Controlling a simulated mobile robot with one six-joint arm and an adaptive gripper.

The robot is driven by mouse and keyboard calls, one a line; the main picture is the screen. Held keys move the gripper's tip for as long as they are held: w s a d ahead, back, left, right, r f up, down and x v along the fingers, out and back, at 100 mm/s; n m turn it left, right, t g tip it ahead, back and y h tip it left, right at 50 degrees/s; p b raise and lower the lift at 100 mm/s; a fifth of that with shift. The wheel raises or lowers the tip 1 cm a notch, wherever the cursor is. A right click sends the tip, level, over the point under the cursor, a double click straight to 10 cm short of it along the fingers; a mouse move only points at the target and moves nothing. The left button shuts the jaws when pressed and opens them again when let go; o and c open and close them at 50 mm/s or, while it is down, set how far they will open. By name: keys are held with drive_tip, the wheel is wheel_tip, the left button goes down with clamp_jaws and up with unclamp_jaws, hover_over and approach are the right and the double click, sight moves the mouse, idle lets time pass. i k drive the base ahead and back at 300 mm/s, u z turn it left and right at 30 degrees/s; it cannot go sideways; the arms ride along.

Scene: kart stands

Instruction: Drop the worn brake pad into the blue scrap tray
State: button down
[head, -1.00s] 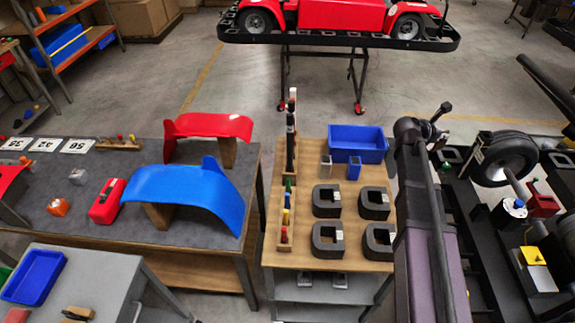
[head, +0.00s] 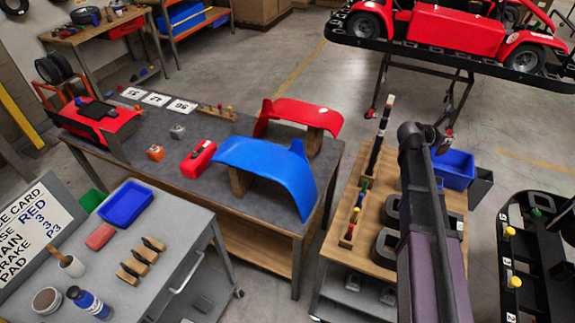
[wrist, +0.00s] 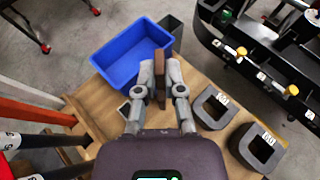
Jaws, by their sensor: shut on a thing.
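My gripper (wrist: 160,92) is shut on a thin brown and dark piece, seemingly a brake pad (wrist: 159,74), in the wrist view. Below it is a deep blue bin (wrist: 113,74) on the wooden table; the held piece overlaps its right side in the picture. In the head view this bin (head: 456,170) is partly hidden behind my arm, and the held piece cannot be made out. A second, shallow blue tray (head: 125,204) lies on the grey cart at the left. Several brown-backed pads (head: 141,258) lie near it. I cannot tell which blue container is the scrap tray.
The wooden table (head: 365,225) holds several dark U-shaped blocks (head: 385,245) and a rack of coloured tools (head: 356,214). A dark bench (head: 225,160) with blue and red bodywork stands between it and the grey cart (head: 178,222). A lettered card (head: 35,235) stands at far left.

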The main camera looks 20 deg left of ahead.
sight(132, 205)
drive_tip(key=u, duration=1.65)
drive_tip(key=i, duration=0.45)
drive_tip(key=u, duration=0.85)
